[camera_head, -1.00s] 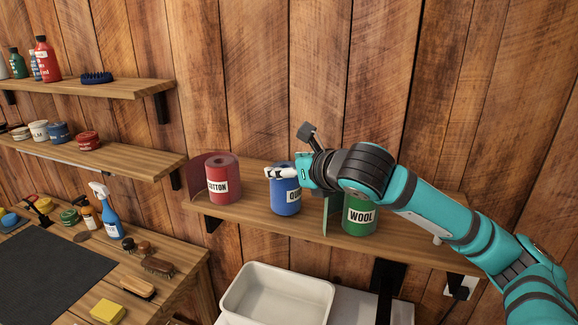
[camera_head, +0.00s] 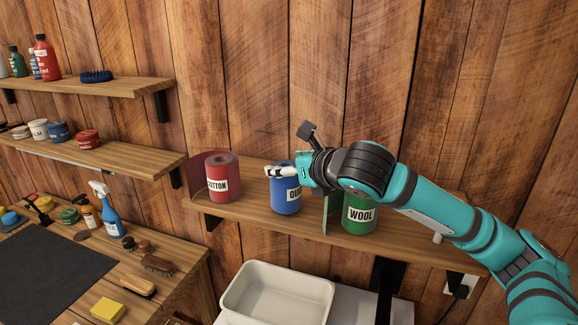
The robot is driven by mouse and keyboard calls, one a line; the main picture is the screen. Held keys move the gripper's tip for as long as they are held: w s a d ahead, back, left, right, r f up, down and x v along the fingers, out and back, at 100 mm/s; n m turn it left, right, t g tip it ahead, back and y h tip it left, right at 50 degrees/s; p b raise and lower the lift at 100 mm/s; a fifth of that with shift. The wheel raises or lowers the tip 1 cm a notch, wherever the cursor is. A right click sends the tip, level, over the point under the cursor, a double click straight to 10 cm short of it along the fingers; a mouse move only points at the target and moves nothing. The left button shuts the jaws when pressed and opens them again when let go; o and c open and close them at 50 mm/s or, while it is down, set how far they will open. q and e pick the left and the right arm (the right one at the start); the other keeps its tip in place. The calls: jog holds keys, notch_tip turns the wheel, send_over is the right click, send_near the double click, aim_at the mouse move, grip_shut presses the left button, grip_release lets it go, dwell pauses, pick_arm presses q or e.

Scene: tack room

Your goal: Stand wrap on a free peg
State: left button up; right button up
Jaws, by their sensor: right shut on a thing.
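My right gripper (camera_head: 290,172) reaches over the right shelf from the right and is shut on the upper part of the blue wrap (camera_head: 286,203), a roll with a white label partly hidden by the gripper. The blue wrap is upright at the shelf; I cannot tell whether it touches the board. The red wrap (camera_head: 222,170), labelled COTTON, stands to its left. The green wrap (camera_head: 358,225), labelled WOOL, stands to its right, partly behind my arm. Any pegs under the wraps are hidden. My left gripper is not in view.
The wooden shelf (camera_head: 248,216) has coloured dividers between the wraps. A white basin (camera_head: 277,298) sits below it. At left are two shelves with bottles and jars, and a bench with a dark mat (camera_head: 45,265), brushes, a spray bottle (camera_head: 106,212) and a yellow sponge (camera_head: 107,310).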

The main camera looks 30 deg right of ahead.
jog(key=shift+f+b, duration=0.3)
jog(key=shift+f, duration=0.3)
jog(key=o, duration=1.3)
jog(key=a+v, duration=0.1)
jog(key=v, duration=1)
jog(key=shift+d+p, duration=0.3)
jog(key=shift+d, duration=0.1)
